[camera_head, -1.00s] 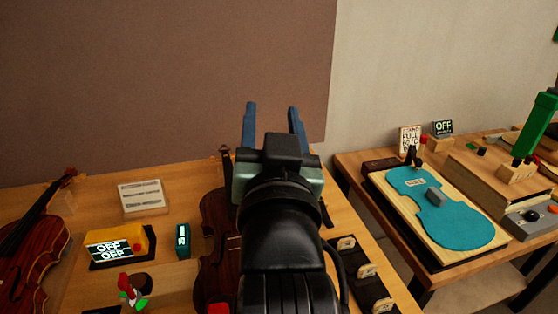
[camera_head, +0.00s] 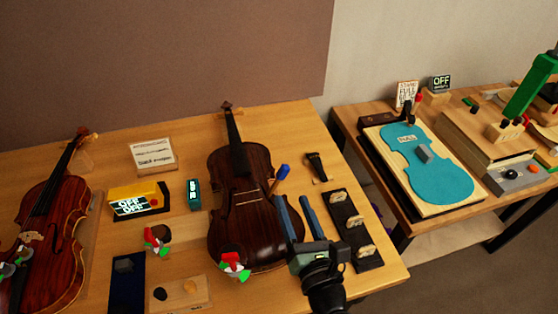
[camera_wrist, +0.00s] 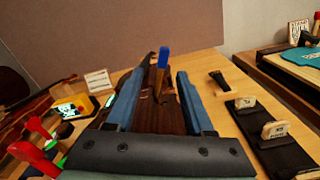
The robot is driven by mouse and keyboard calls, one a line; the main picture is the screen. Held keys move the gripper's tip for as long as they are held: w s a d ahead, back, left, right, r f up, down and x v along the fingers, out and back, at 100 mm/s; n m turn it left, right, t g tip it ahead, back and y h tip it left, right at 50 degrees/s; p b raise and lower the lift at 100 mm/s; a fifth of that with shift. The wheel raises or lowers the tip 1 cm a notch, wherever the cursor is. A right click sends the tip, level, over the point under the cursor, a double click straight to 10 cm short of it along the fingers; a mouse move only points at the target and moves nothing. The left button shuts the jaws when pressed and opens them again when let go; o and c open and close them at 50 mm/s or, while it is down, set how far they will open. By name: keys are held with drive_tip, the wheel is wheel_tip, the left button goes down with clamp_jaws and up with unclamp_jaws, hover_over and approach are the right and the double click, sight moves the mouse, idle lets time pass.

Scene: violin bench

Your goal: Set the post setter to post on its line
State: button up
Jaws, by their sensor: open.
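A dark brown violin (camera_head: 232,175) lies on the wooden bench with its neck pointing away. An upright lever with a blue tip (camera_head: 282,172) and a brown stem stands at its right side; it seems to be the post setter. Its marked line cannot be made out. My gripper (camera_head: 293,199) is open and empty, with two blue fingers, over the violin's lower right edge, nearer than the lever. In the wrist view, the blue-tipped lever (camera_wrist: 163,58) shows between the lines of the fingers (camera_wrist: 159,74), apart from both. The stem's foot is unclear.
A black rack (camera_head: 352,228) with small labelled blocks and a dark tool (camera_head: 316,166) lie right of the violin. A yellow box reading OFF (camera_head: 138,200), a teal display (camera_head: 193,194) and another violin (camera_head: 50,230) are left. A second bench holds a blue-green violin shape (camera_head: 428,178).

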sight(279, 179)
drive_tip(key=shift+d+f+m, duration=0.2)
drive_tip(key=shift+f+m, duration=0.05)
drive_tip(key=shift+m, duration=0.25)
drive_tip(key=shift+w, duration=0.2)
drive_tip(key=x, duration=1.2)
drive_tip(key=shift+w, duration=0.2)
clamp_jaws()
idle(0.4)
